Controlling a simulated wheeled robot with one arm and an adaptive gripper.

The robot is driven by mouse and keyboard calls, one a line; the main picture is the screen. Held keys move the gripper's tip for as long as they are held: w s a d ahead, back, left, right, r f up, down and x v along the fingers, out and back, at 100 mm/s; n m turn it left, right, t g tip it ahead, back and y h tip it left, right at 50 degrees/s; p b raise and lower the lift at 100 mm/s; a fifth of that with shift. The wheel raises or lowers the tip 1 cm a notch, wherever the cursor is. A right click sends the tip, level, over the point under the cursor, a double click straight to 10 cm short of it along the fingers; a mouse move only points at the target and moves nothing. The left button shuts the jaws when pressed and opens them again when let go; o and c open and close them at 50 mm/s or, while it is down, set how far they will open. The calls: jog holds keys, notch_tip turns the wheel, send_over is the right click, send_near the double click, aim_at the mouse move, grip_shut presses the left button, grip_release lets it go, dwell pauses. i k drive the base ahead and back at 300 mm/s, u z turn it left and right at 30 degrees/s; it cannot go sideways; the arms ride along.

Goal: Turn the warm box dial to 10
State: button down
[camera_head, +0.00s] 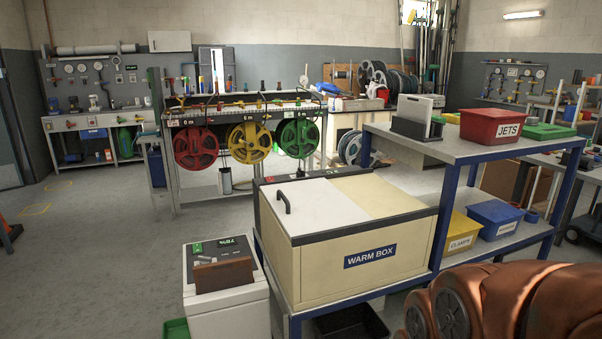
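The warm box (360,268) is a cream box with a blue "WARM BOX" label on its front. It stands on a blue-framed bench right of centre. Its lid (316,208) is shut, white on the left and cream on the right, with a dark handle (283,201) at the left. I cannot make out a dial on the faces of the box that show. My gripper is out of view. Orange-brown rounded parts at the bottom right look like my own arm and hide that corner.
A white cabinet (228,310) with a brown panel and small green display stands just left of the warm box. Red, yellow and green reels hang behind. The floor (90,260) at left is clear.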

aim_at(300, 172)
jog(key=z, duration=0.25)
jog(key=i, duration=0.9)
jog(key=u, duration=0.6)
jog(key=i, duration=0.7)
jog(key=u, duration=0.65)
